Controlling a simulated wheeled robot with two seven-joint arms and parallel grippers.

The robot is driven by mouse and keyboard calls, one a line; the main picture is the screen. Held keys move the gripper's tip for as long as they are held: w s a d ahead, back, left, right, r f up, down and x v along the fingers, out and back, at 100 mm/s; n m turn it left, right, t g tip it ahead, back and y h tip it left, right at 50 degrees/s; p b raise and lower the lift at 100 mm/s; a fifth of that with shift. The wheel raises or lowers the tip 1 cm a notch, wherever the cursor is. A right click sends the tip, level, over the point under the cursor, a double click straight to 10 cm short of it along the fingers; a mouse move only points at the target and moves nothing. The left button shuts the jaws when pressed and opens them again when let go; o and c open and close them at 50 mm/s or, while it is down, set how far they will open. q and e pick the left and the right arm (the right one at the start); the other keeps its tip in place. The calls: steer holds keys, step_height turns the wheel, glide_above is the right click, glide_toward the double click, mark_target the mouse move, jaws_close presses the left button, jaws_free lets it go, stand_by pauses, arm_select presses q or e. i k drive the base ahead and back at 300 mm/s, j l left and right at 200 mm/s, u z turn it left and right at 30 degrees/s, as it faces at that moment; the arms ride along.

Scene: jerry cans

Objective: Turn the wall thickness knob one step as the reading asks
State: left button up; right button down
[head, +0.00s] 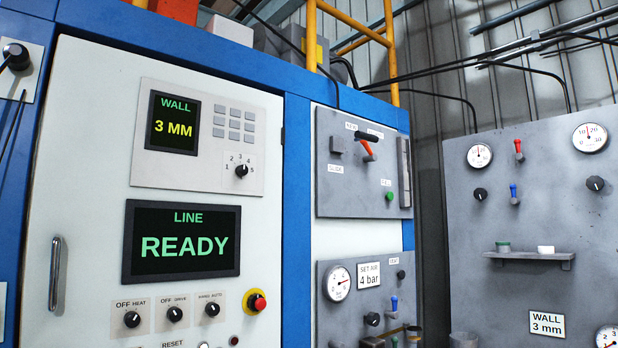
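A plate (546,323) on the grey board at the lower right reads "WALL 3 mm". Neither of my grippers is in view.
A keypad (234,124) sits above the knob. Below are the line display (182,241) reading "READY", a row of black knobs (174,314) and a red emergency button (257,302). A door handle (55,273) stands out at left. The space before the knob looks clear.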

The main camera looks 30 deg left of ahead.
mark_target(241, 170)
steer(key=i+u, duration=0.15)
steer(key=i, duration=0.4)
steer(key=i+l+u, duration=0.1)
steer(key=i, duration=0.4)
steer(key=i+l+u, duration=0.1)
steer(key=i+u, duration=0.15)
steer(key=u, duration=0.2)
steer(key=i+l+u, duration=0.2)
steer(key=u, duration=0.2)
steer(key=i+l+u, duration=0.2)
steer(key=u, duration=0.25)
steer(key=i+l+u, duration=0.15)
steer(key=l+u, duration=0.15)
steer(key=i+l+u, duration=0.1)
steer(key=l+u, duration=0.2)
steer(key=i+l+u, duration=0.1)
steer(key=l+u, duration=0.25)
